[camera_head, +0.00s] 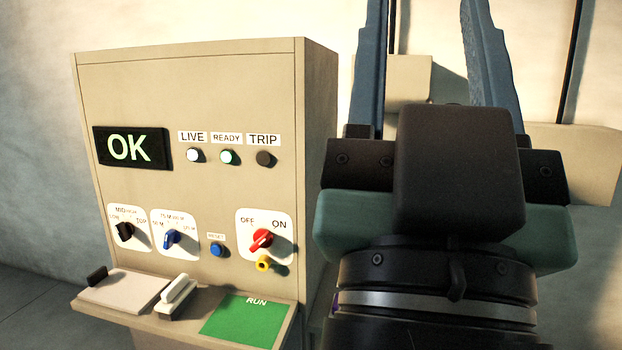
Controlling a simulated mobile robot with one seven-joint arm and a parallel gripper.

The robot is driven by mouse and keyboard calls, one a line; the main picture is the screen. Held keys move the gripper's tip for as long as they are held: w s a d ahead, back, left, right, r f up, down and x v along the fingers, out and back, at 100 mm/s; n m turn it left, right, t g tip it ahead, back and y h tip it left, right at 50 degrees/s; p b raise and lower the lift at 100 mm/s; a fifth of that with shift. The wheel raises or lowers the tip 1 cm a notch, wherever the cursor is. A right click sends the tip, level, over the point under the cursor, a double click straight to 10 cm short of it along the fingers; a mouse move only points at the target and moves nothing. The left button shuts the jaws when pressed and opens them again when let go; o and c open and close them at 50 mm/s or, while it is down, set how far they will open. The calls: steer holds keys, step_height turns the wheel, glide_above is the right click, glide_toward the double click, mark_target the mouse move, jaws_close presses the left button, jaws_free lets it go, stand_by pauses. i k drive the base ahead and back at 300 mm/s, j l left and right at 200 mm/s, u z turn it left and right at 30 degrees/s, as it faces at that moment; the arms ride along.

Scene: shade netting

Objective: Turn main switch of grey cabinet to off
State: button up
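The cabinet (200,80), beige-grey in the warm light, stands left of centre. The red handle appears slanted toward the upper right, the ON side. A small yellow part (263,264) sits just below it. My gripper (425,20) is to the right of the cabinet, apart from the switch. Its two blue fingers are spread wide with nothing seen between them; their tips run to or past the top edge.
The cabinet also has a black knob (124,231), a blue knob (172,237), a blue button (216,250), lamps and an OK display (132,147). A ledge below juts out, with a white handle (176,293) and a green RUN panel (246,320). Pale boxes (580,150) stand behind my gripper.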

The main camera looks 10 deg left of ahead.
mark_target(263, 238)
steer(key=i+j, duration=0.2)
steer(key=j, duration=0.15)
steer(key=i+j, duration=0.15)
steer(key=j, duration=0.2)
steer(key=i+j, duration=0.4)
steer(key=j, duration=0.25)
